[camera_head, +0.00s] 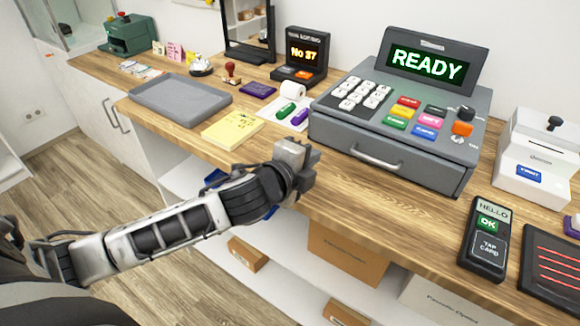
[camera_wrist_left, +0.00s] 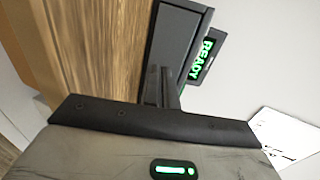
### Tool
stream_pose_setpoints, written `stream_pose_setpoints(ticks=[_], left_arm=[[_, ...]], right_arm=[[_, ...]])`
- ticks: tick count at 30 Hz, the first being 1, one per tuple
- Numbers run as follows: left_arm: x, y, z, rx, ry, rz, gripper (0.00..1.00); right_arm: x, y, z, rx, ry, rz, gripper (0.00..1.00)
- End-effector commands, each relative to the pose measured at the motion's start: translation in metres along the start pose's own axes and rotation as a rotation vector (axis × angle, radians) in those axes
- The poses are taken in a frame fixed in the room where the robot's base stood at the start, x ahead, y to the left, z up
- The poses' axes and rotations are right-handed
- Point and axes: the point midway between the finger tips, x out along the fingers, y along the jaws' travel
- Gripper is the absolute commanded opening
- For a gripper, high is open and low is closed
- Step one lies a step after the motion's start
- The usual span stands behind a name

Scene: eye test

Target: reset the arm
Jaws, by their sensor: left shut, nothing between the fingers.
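My left arm comes in from the left in the head view, and its gripper (camera_head: 298,160) is at the counter's front edge, left of the cash register. The left gripper is shut and empty. In the left wrist view the shut fingers (camera_wrist_left: 162,88) point toward the dark register (camera_wrist_left: 172,45) with its green READY screen. My right gripper is not in either view.
The wooden counter (camera_head: 365,207) holds the register (camera_head: 330,135), a grey tray (camera_head: 180,88), a yellow notepad (camera_head: 232,130), a card reader (camera_head: 485,240) and a white printer (camera_head: 538,150). Boxes (camera_head: 345,255) sit on the shelf below.

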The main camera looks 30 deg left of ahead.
Motion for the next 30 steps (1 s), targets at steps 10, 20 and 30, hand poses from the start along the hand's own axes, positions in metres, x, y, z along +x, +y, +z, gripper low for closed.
stream_pose_setpoints(ticks=[10,20,30], left_arm=[[-0.054,0.001,0.0,0.001,0.001,0.002,0.0],[-0.063,0.016,-0.001,-0.116,-0.029,0.056,0.0],[-0.126,0.131,-0.006,-0.902,-0.368,0.468,0.0]], right_arm=[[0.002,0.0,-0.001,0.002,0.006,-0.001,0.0],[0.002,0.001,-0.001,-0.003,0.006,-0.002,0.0],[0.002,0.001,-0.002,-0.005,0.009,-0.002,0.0]])
